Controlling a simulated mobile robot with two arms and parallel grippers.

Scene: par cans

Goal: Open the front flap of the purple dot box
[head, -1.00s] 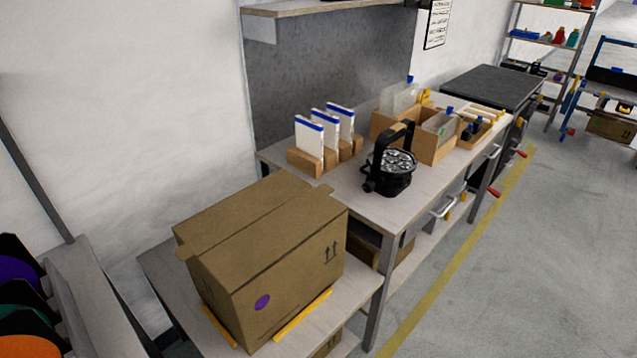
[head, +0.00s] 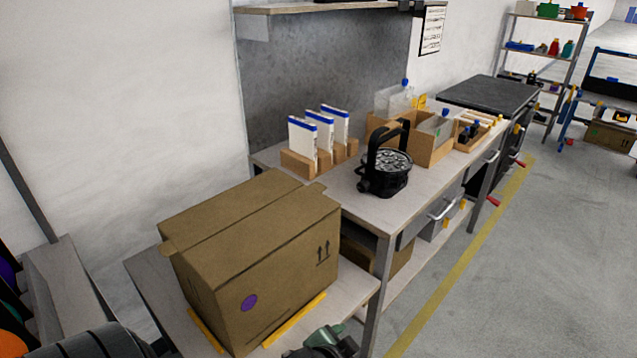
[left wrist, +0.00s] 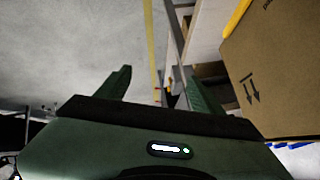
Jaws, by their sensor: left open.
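The purple dot box (head: 265,260) is a brown cardboard box on a low grey table, with a purple dot (head: 249,303) low on its front face and two up arrows to the right. Its front flap (head: 270,232) lies flat on top, meeting the back flap at a long seam; small cardboard tabs stick out at the seam's ends. My left gripper (head: 325,343), green and only partly in view, is near the bottom edge, by the box's lower right front. In the left wrist view its two fingers (left wrist: 160,92) are apart and empty, and the box (left wrist: 275,80) stands beside them, upside down. My right gripper is not in view.
Yellow strips (head: 295,321) edge the box's base. Behind it, a workbench (head: 345,200) holds a black can light (head: 385,172), white upright panels in wooden blocks (head: 318,135) and wooden bins (head: 428,145). Open floor (head: 520,270) lies to the right.

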